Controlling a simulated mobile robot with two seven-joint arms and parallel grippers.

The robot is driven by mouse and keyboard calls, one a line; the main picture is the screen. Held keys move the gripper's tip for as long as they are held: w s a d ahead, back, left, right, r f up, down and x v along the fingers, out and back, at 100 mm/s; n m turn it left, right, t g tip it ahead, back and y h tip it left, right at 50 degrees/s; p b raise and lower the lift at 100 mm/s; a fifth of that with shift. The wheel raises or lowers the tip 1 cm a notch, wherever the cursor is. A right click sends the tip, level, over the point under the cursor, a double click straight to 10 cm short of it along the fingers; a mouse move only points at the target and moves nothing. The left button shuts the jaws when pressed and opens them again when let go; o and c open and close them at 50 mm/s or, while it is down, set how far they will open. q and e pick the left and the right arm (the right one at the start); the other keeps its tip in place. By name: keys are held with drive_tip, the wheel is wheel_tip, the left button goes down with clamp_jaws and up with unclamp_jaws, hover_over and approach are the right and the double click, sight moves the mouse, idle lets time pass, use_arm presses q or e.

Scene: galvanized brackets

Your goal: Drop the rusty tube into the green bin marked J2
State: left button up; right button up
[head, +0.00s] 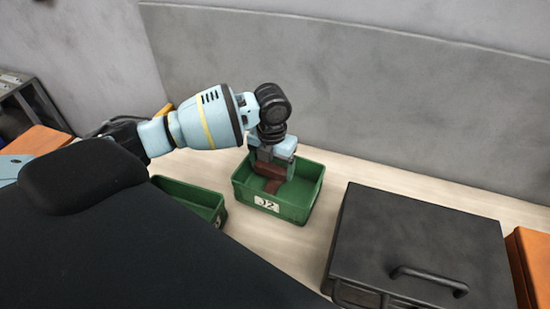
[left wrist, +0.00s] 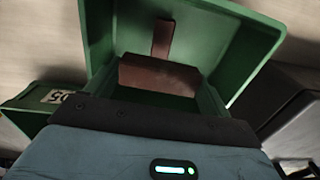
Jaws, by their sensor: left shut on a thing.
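The green bin marked J2 (head: 293,212) stands on the pale bench top, its white label facing me. My left gripper (head: 270,168) points down over its opening and is shut on the rusty tube (head: 270,171), a brown rusty piece. In the left wrist view the rusty tube (left wrist: 158,76) lies crosswise just past the gripper's edge, against the inside of the green bin (left wrist: 215,45). A narrow brown strip (left wrist: 162,38) extends beyond it; I cannot tell whether it is joined to the tube. The fingertips are hidden. My right gripper is not in view.
A second green bin (head: 190,198) stands close on the left, partly hidden by my own body. A dark grey case with a handle (head: 420,245) lies to the right, with an orange box (head: 534,262) beyond it. A grey wall (head: 400,95) rises behind the bench.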

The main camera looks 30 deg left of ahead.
sight(272, 167)
use_arm(q)
drive_tip(key=shift+r, duration=0.1)
drive_tip(key=o, duration=0.9)
drive_tip(key=shift+o, duration=0.2)
drive_tip(key=shift+r, duration=0.1)
wheel_tip(272, 167, up, 8)
drive_tip(key=shift+f, duration=0.2)
